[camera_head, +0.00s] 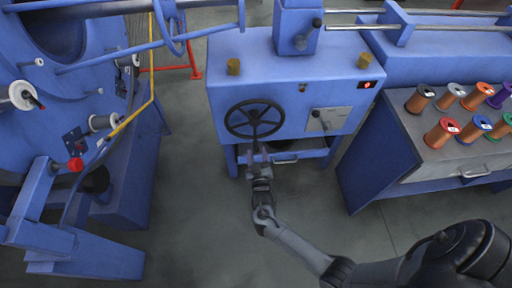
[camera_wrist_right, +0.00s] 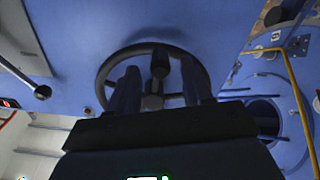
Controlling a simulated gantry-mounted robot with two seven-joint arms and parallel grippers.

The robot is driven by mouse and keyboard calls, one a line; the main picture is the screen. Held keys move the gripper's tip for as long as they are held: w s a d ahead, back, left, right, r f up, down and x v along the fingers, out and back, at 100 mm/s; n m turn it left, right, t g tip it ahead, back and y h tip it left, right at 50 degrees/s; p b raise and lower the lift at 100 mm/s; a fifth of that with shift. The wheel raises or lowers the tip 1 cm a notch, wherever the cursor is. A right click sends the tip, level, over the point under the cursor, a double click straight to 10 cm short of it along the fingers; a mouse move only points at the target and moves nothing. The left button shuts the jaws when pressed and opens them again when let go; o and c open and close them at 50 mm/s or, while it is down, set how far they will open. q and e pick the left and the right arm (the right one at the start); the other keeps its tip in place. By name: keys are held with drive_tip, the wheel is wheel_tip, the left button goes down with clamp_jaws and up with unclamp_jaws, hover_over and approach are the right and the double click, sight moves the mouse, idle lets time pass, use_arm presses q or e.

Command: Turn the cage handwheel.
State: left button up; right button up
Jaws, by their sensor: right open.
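The cage handwheel (camera_head: 239,119) is a black spoked wheel on the front of the blue machine housing in the head view. It also shows in the right wrist view (camera_wrist_right: 205,77), with a dark knob (camera_wrist_right: 160,64) standing out from it. My right gripper (camera_head: 254,145) is at the lower part of the wheel. In the wrist view its two fingers are apart, one on each side of the knob and hub area, overlapping the wheel. I cannot tell whether the fingers touch it. My left gripper is in neither view.
The blue housing (camera_head: 285,75) carries a grey latch panel (camera_head: 327,121) right of the wheel. A bench (camera_head: 410,150) with several wire spools stands at the right. The large blue strander frame (camera_head: 60,110) and a yellow rail (camera_head: 135,112) stand at the left. Grey floor lies between.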

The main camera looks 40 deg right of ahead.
drive_tip(key=shift+b+x, duration=0.6)
drive_tip(key=shift+x, duration=1.5)
clamp_jaws()
